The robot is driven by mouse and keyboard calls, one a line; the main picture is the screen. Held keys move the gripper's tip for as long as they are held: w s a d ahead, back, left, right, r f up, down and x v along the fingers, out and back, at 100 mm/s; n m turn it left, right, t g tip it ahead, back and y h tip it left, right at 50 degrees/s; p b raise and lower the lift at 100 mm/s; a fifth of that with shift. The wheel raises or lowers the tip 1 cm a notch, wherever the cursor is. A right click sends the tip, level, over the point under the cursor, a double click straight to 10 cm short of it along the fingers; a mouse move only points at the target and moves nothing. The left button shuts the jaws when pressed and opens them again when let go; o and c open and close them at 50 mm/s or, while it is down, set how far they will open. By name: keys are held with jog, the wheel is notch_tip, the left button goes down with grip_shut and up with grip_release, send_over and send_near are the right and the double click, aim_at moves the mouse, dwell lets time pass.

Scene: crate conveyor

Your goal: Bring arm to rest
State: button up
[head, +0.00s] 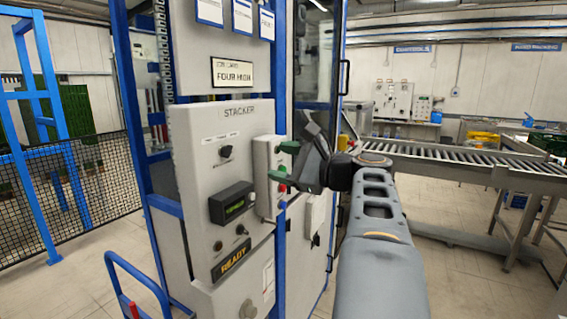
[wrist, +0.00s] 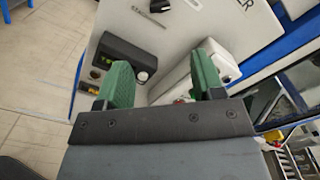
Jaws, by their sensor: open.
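My gripper (head: 281,162) is at the end of my outstretched arm, in front of the grey stacker panel (head: 205,170). In the wrist view my gripper (wrist: 163,85) shows two green fingers standing apart with nothing between them. The panel face with its small display (wrist: 118,62) lies beyond the fingers. In the head view my gripper overlaps a pale button box (head: 264,165) on the panel's right side, with a red button visible by the fingers. I cannot tell whether the fingers touch the box.
A roller conveyor (head: 460,160) runs behind my arm to the right. A blue-framed machine with a glass door (head: 315,60) stands behind the panel. A blue handrail (head: 135,275) is at lower left, and a black mesh fence (head: 75,180) is farther left. Floor between arm and conveyor is clear.

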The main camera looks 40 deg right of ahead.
dwell(0.3)
notch_tip(320, 180, down, 19)
jog(key=s+a+n+g+h, duration=0.2)
jog(key=n+g+h, duration=0.3)
jog(key=n+g, duration=0.2)
jog(key=s+a+f+n+g+h, duration=0.1)
jog(key=s+a+f+n+g, duration=0.1)
jog(key=a+f+n, duration=0.4)
jog(key=s+a+f+n+g+h, duration=0.1)
jog(key=s+a+f+n+g, duration=0.2)
jog(key=s+a+f+n, duration=0.2)
jog(key=a+f+n, duration=0.2)
jog(key=a+n, duration=0.1)
jog(key=n, duration=0.1)
jog(key=shift+s+a+h, duration=0.25)
jog(key=shift+a+h, duration=0.05)
jog(key=shift+a, duration=0.05)
jog(key=shift+c, duration=0.3)
